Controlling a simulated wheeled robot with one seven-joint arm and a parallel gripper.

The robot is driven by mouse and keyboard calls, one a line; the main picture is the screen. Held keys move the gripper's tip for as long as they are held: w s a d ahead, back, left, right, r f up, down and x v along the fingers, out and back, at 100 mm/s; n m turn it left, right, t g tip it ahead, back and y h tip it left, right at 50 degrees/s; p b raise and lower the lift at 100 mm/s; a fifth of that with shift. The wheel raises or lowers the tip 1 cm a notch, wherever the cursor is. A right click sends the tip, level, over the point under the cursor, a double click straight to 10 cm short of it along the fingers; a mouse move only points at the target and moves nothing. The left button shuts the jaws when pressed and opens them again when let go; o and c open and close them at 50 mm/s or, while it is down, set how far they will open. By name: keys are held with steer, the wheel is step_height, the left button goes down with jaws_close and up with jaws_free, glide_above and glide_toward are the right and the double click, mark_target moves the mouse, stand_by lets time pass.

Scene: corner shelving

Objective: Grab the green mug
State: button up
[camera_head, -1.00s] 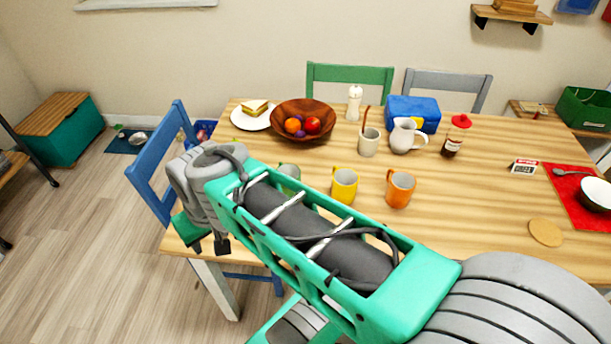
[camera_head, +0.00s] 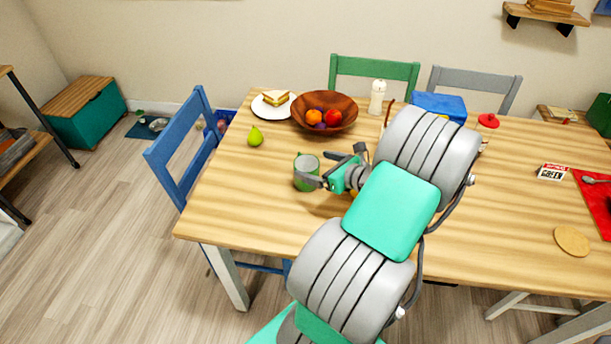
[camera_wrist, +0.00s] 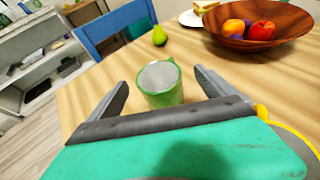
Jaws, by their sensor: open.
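The green mug (camera_head: 305,172) stands upright on the wooden table, left of my gripper in the head view. In the wrist view the green mug (camera_wrist: 161,86) is straight ahead, with its handle at the upper right. My gripper (camera_head: 325,168) is open, its fingers pointing left toward the mug. In the wrist view my gripper (camera_wrist: 160,85) has one finger on either side of the mug, with a gap showing at each side. Whether the fingertips reach past the near wall is hard to tell.
A green pear (camera_head: 255,137) lies behind the mug. A wooden fruit bowl (camera_head: 324,112) and a plate with a sandwich (camera_head: 274,103) are farther back. A blue chair (camera_head: 185,145) stands at the table's left edge. The table left of the mug is clear.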

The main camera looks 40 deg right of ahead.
mark_target(298, 161)
steer(key=x, duration=0.5)
steer(key=shift+s+a+f, duration=0.1)
steer(key=shift+a+f, duration=0.05)
steer(key=shift+a, duration=0.05)
steer(key=c, duration=1.6)
steer(key=shift+c, duration=0.7)
